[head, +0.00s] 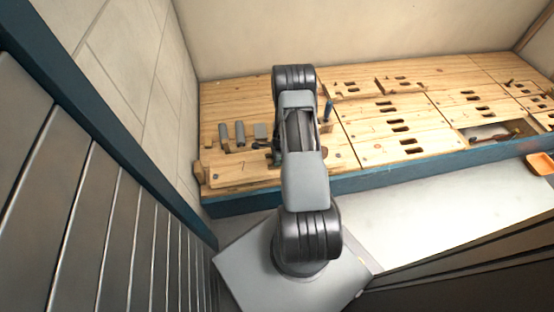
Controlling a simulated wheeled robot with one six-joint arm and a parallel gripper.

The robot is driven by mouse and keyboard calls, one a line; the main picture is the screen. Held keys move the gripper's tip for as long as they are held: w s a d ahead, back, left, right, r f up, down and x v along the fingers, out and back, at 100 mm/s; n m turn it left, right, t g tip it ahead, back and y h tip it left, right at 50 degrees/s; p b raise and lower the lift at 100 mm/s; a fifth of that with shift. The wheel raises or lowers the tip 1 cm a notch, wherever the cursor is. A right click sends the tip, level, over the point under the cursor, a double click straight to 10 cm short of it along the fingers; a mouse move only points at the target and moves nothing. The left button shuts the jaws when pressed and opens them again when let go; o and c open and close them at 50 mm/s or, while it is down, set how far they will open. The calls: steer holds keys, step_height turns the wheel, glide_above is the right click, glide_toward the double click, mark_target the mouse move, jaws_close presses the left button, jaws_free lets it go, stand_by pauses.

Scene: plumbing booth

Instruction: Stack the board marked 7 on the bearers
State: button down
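Wooden boards with dark slots, one of them this board (398,126), lie on the long bench to the right of my arm. I cannot make out the bearers for certain. My arm stands in the middle of the view and reaches over the left part of the bench. My gripper (266,147) shows only as a small dark part beside the arm, low over the wood. Its fingers are mostly hidden, and I cannot see anything held.
Several grey blocks, such as this one (240,132), stand left of my arm. An open recess (490,133) holds a tool. An orange bin (541,164) is at far right. A tiled wall (130,50) bounds the left.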

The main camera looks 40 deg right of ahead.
steer(key=shift+f, duration=0.2)
steer(key=c, duration=0.9)
jaws_free()
steer(key=shift+r, duration=0.1)
step_height(320, 180, up, 14)
steer(key=d+p, duration=0.2)
steer(key=p, duration=0.4)
steer(key=a+r+n+p, duration=0.4)
steer(key=r+p, duration=0.1)
steer(key=r, duration=0.7)
steer(key=a+r+n+t+p, duration=0.1)
steer(key=a+r+n+p, duration=0.4)
steer(key=r, duration=0.8)
steer(key=a+r+n+p, duration=0.25)
steer(key=r+p, duration=0.35)
steer(key=r, duration=0.6)
steer(key=s+a+r+n+p, duration=0.3)
steer(key=s+r+p, duration=0.1)
steer(key=r, duration=0.4)
steer(key=s+a+r+n+t+h+p, duration=0.1)
steer(key=s+a+r+n+p, duration=0.3)
steer(key=r, duration=0.5)
steer(key=s+a+r+n+p, duration=0.4)
steer(key=r+p, duration=0.2)
steer(key=r, duration=0.2)
steer(key=shift+r+n+t, duration=0.25)
steer(key=shift+r+t, duration=0.15)
steer(key=shift+s+a+r+h, duration=0.1)
steer(key=shift+s+h, duration=0.15)
steer(key=shift+h, duration=0.05)
